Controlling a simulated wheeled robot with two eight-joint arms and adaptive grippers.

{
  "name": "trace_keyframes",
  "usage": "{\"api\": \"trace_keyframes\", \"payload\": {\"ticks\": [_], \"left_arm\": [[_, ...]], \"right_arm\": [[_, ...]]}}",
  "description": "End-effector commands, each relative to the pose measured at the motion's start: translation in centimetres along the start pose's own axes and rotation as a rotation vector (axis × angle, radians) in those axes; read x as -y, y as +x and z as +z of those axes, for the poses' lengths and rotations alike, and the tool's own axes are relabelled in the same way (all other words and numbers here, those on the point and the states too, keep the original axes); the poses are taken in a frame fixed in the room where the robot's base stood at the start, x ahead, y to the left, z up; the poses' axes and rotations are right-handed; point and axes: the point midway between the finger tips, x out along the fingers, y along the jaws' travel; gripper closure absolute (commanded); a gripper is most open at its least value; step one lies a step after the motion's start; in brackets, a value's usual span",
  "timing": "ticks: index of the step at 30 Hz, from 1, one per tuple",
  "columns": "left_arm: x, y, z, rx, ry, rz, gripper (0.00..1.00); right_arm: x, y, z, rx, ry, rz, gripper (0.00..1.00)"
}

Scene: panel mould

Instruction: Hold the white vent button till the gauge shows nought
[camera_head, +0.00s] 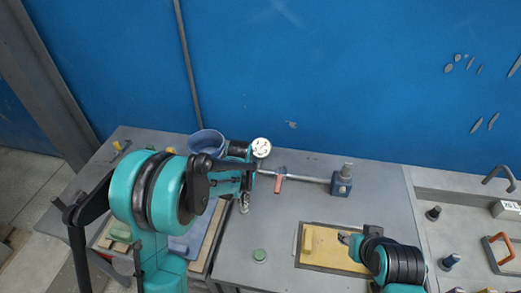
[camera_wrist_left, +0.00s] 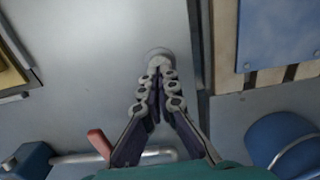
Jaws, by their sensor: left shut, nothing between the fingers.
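My left gripper (camera_head: 243,207) is shut and empty, pointing down over the grey bench top. In the left wrist view its closed fingertips (camera_wrist_left: 162,66) meet the near side of a pale round piece, likely the white vent button (camera_wrist_left: 157,52). I cannot tell whether they press it or hover just over it. In the head view the fingers hide the button. The gauge (camera_head: 261,147) has a white round dial behind the gripper; its reading is too small to make out. My right gripper (camera_head: 345,238) is beside the tan panel, its jaws unclear.
A pipe with a red lever (camera_head: 279,184) runs right to a blue block (camera_head: 342,185). A framed tan panel (camera_head: 322,262) lies right, a blue panel (camera_wrist_left: 280,35) left. A blue bucket (camera_head: 206,142) stands behind.

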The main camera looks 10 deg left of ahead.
Motion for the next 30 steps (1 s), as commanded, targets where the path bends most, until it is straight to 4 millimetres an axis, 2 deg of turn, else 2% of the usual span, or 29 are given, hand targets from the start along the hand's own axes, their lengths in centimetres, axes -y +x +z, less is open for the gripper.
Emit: {"api": "trace_keyframes", "payload": {"ticks": [12, 30], "left_arm": [[0.0, 0.1, 0.0, 0.0, 0.0, 0.0, 1.0], [0.0, 1.9, 0.0, 0.0, 0.0, 0.0, 1.0]], "right_arm": [[0.0, 0.1, 0.1, 0.0, 0.0, 0.0, 0.6], [0.0, 1.4, 1.0, 0.0, 0.0, 0.0, 0.6]]}}
